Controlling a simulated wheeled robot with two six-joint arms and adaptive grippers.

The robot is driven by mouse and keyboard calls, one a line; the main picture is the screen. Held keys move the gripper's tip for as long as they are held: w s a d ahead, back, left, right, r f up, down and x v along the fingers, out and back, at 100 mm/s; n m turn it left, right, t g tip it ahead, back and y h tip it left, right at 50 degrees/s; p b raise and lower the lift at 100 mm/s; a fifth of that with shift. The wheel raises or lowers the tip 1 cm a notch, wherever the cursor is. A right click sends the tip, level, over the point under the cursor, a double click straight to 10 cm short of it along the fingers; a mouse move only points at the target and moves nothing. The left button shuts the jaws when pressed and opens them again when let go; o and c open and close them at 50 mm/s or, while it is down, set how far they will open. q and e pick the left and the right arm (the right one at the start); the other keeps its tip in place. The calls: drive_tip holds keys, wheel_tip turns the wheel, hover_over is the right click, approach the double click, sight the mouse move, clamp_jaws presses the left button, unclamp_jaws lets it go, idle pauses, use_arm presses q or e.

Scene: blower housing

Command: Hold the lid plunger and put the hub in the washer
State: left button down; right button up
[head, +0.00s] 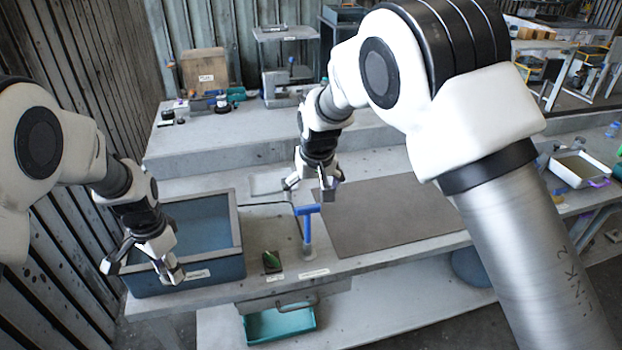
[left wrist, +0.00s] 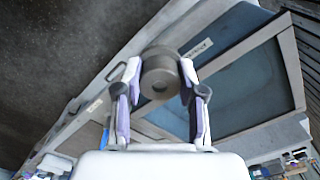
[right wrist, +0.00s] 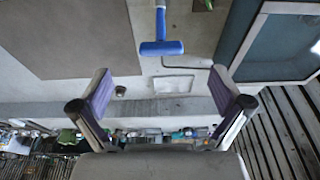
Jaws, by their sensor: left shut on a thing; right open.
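The hub, a grey ring-shaped cylinder with a central hole (left wrist: 160,76), is clamped between the fingers of my left gripper (left wrist: 160,88). In the head view my left gripper (head: 148,264) is at the front of the washer, a blue tank with a grey rim (head: 238,215). The washer also shows in the left wrist view (left wrist: 245,92). The lid plunger appears to be the blue T-handle (head: 307,210) on a grey post. It also shows in the right wrist view (right wrist: 161,47), beyond the fingertips. My right gripper (head: 312,187) is open and empty, just above and behind the handle.
A dark grey mat (head: 385,215) covers the bench right of the handle. A small green object (head: 271,261) lies by labels at the front edge. A teal bin (head: 280,324) sits below. A raised back shelf (head: 260,140) carries boxes and equipment.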

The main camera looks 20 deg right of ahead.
sight(308, 206)
drive_tip(key=shift+t, duration=0.3)
drive_tip(key=x, duration=0.4)
drive_tip(key=w+x, duration=0.1)
drive_tip(key=x, duration=0.4)
drive_tip(key=shift+w, duration=0.2)
drive_tip(key=shift+a, duration=0.1)
drive_tip(key=c, duration=1.2)
